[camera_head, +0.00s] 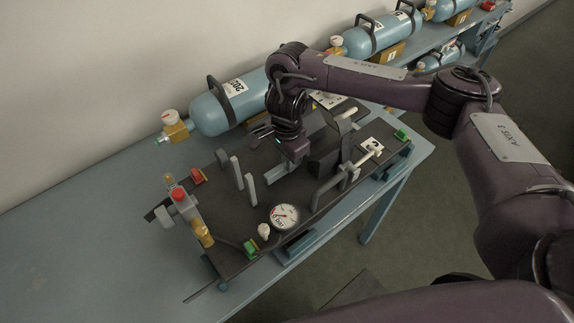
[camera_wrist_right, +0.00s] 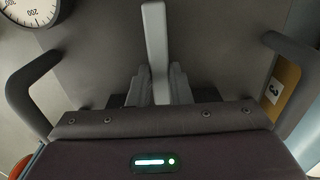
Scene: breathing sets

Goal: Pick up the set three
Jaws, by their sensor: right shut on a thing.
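My right gripper (camera_head: 290,167) is over the middle of the board, pointing down. It is shut on the light grey bar handle (camera_wrist_right: 155,40) of set three; the bar runs between the fingers in the wrist view (camera_wrist_right: 160,82). The gauge (camera_wrist_right: 32,8) and the label 3 (camera_wrist_right: 274,91) also show there. The board appears to rest on the table. My left gripper is out of view.
A blue cylinder (camera_head: 215,111) with a handle lies behind the board by the wall. More blue cylinders (camera_head: 375,36) stand farther right on another table. The table's left part (camera_head: 80,230) is clear. The table's right edge borders open floor (camera_head: 440,210).

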